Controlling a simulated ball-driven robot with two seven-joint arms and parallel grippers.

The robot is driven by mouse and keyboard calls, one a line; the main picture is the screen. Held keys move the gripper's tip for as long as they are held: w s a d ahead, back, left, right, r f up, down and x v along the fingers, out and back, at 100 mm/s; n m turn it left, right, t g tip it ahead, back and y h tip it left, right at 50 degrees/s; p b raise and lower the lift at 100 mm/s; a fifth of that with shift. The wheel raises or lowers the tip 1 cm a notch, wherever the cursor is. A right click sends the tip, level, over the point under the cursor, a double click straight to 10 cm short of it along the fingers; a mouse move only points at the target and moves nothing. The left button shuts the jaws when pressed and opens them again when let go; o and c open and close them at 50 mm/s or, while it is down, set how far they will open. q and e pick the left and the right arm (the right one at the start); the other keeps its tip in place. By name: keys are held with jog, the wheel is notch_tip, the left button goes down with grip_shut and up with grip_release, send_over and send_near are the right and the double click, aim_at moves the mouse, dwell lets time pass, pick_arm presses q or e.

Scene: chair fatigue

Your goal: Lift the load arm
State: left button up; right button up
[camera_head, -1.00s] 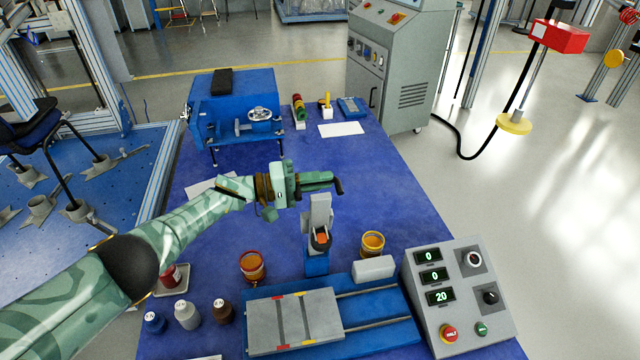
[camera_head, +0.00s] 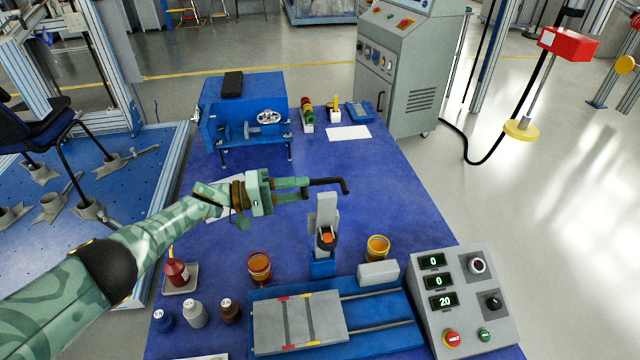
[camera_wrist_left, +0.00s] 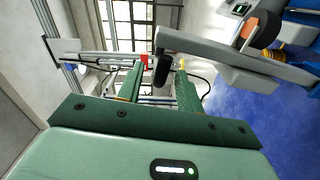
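The grey load arm (camera_head: 327,208) stands raised above its blue base on the blue table, with an orange piece at its lower end. A black hooked handle (camera_head: 346,187) shows just above it. My left gripper (camera_head: 307,188) is at the left of this handle, fingers pointing right. My right gripper is not in view.
A grey sliding plate (camera_head: 300,325) lies in front, with a control box (camera_head: 465,305) to its right. A blue machine (camera_head: 243,115) stands at the back. The table's right middle is clear.

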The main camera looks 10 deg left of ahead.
pick_arm(q)
jog(key=v, duration=0.9)
jog(key=shift+a, duration=0.2)
